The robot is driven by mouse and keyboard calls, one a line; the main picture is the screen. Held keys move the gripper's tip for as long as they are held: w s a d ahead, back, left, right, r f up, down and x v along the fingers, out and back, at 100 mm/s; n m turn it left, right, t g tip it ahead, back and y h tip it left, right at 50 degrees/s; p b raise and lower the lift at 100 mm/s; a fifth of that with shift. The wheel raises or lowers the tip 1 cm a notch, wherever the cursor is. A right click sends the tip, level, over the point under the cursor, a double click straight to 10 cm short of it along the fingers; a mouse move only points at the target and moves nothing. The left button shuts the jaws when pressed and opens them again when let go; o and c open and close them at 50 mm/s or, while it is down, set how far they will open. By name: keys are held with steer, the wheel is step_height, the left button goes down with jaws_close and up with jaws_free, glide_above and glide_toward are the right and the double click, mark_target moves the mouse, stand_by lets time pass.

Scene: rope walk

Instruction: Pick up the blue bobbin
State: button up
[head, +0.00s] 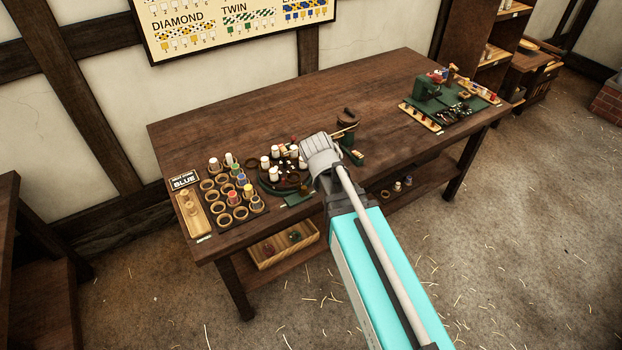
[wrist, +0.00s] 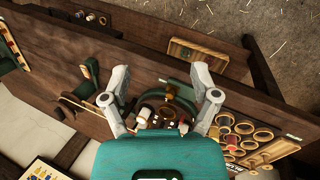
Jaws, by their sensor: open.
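The blue bobbin (head: 241,179) appears small, standing in the round-cupped rack (head: 219,221) on the left end of the table, among green, yellow, orange and red bobbins. My gripper (wrist: 161,85) is open and empty. Its two fingers are spread wide in the wrist view, above the table and the round braiding stand. In the wrist view the rack (wrist: 262,136) lies right of the fingers; I cannot pick out the blue bobbin there.
A round green stand with white bobbins (head: 275,151) is beside the rack. A sign reading BLUE (head: 184,180) and a wooden tray (head: 193,215) are at the rack's left. A green machine (head: 430,88) stands at the far right. The table's back middle (head: 270,108) is clear.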

steer(key=s+d+r+m+g+y+p, duration=0.1)
steer(key=s+d+r+m+y+p, duration=0.2)
steer(key=s+d+r+m+p, duration=0.3)
steer(key=d+r+m+p, duration=0.1)
steer(key=d+m, duration=0.2)
steer(key=shift+s+d+r+g+y+p, duration=0.3)
steer(key=shift+d+r, duration=0.05)
steer(key=shift+d, duration=0.05)
steer(key=c, duration=0.3)
steer(key=shift+a, duration=0.15)
